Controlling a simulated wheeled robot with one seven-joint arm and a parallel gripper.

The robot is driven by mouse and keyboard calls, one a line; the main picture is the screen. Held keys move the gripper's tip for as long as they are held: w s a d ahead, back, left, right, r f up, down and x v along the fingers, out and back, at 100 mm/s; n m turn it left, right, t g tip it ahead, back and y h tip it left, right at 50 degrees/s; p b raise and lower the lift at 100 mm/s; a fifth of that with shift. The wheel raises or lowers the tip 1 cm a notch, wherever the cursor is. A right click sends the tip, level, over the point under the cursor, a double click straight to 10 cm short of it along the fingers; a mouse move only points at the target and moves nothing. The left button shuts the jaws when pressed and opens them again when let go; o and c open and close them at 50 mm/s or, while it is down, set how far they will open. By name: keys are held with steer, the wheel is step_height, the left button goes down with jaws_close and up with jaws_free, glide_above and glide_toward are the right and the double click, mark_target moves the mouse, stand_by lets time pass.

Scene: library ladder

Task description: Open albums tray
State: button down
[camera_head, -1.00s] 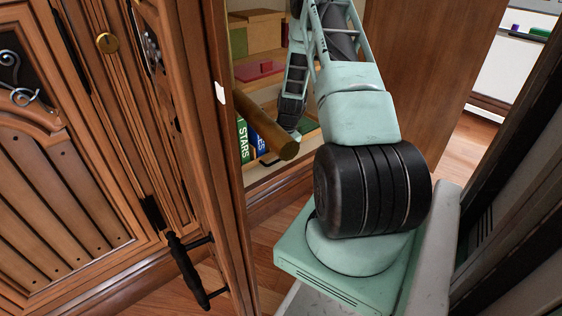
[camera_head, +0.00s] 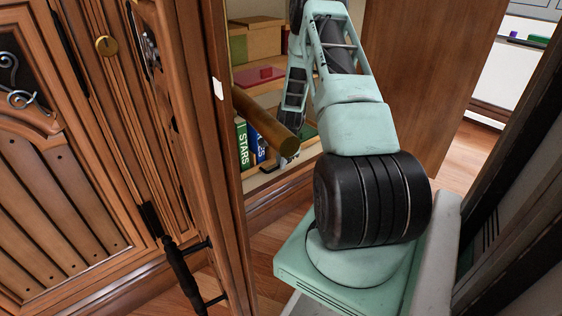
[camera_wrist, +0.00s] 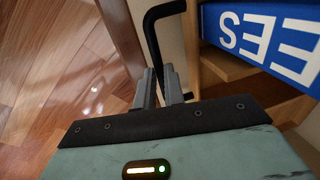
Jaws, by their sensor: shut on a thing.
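The tray (camera_head: 310,152) sits low inside the open cabinet, with a green book (camera_head: 242,146) lettered STARS and a blue book (camera_head: 258,150) beside it. I cannot read an albums label. In the wrist view, a black bar handle (camera_wrist: 152,32) sticks out at the top centre, and my gripper (camera_wrist: 160,75) is shut on it. The blue book, with white letters, also shows large at the right of the wrist view (camera_wrist: 265,38). In the head view my gripper (camera_head: 288,150) is partly hidden behind a thick wooden rod.
The wooden rod (camera_head: 265,120) juts out before the cabinet opening. An open carved door with a black handle (camera_head: 185,270) stands at left. A brown panel (camera_head: 425,80) stands at right. Boxes and a red book (camera_head: 260,76) sit on the upper shelf. Wood floor shows below.

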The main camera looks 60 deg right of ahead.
steer(key=s+a+p, duration=0.4)
steer(key=s+p, duration=0.1)
steer(key=s, duration=0.8)
steer(key=s+a+p, duration=0.4)
steer(key=s+p, duration=0.1)
steer(key=s, duration=0.9)
steer(key=shift+a, duration=0.3)
steer(key=c, duration=1.5)
jaws_free()
steer(key=s+r+p, duration=0.1)
steer(key=r+p, duration=0.1)
steer(key=r, duration=0.3)
steer(key=s+r+p, duration=0.1)
steer(key=r+p, duration=0.2)
steer(key=r, duration=0.3)
steer(key=s+a+r+p, duration=0.1)
steer(key=r+p, duration=0.2)
steer(key=r, duration=0.3)
steer(key=shift+s, duration=0.15)
